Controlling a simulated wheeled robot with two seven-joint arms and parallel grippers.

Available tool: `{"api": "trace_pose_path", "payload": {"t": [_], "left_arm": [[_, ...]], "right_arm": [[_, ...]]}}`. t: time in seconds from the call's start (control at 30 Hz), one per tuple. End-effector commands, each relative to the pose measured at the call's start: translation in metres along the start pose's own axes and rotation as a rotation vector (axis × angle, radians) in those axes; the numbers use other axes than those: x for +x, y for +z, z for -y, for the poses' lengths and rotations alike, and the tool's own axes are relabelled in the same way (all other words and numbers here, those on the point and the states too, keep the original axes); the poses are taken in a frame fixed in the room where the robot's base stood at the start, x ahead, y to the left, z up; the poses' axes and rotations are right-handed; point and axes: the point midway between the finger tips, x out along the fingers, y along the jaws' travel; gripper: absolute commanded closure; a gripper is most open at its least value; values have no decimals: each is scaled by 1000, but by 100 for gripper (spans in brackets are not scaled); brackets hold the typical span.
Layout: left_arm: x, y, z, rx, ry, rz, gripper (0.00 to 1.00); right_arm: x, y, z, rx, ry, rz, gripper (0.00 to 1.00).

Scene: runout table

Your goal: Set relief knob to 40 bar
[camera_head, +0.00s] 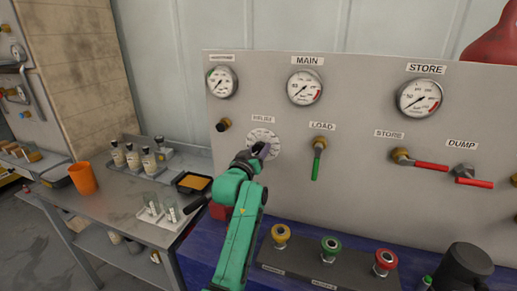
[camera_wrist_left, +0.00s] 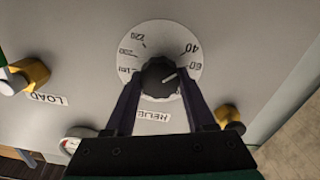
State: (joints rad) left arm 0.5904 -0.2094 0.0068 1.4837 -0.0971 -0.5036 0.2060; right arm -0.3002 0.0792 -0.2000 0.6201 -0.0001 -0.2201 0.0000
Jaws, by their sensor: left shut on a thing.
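The relief knob (camera_wrist_left: 160,78) is a dark round knob on a white dial (camera_wrist_left: 145,36) with printed numbers. Its white pointer line aims right and slightly up in the left wrist view, roughly toward the 60 marking rather than the 40 above it. My left gripper (camera_wrist_left: 161,80) has one finger on each side of the knob and is shut on it. In the head view, my left gripper (camera_head: 257,152) reaches the dial (camera_head: 264,138) under the relief label and hides most of the knob. My right gripper is not in view.
The load valve (camera_head: 318,158) with a green handle is just right of the dial. A dark-tipped brass fitting (camera_head: 223,125) is to its left. Three gauges line the panel above, including the main gauge (camera_head: 305,88).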

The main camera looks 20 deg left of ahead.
Motion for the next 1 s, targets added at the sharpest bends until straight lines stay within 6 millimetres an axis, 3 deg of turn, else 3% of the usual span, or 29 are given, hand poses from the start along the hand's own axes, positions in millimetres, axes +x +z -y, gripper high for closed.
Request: {"api": "trace_pose_path", "payload": {"t": [0.03, 0.53, 0.57, 0.63, 1.0], "left_arm": [[0, 8, 2, -12, -3, 19, 100], [0, 9, 2, -35, -4, 20, 100], [0, 9, 2, -35, -4, 20, 42], [0, 8, 2, -34, -3, 17, 15], [0, 3, 1, -31, -1, 6, 15]], "right_arm": [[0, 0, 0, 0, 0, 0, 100], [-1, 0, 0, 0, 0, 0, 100], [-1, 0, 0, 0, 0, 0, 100], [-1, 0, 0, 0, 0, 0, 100], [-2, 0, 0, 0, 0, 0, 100]]}}
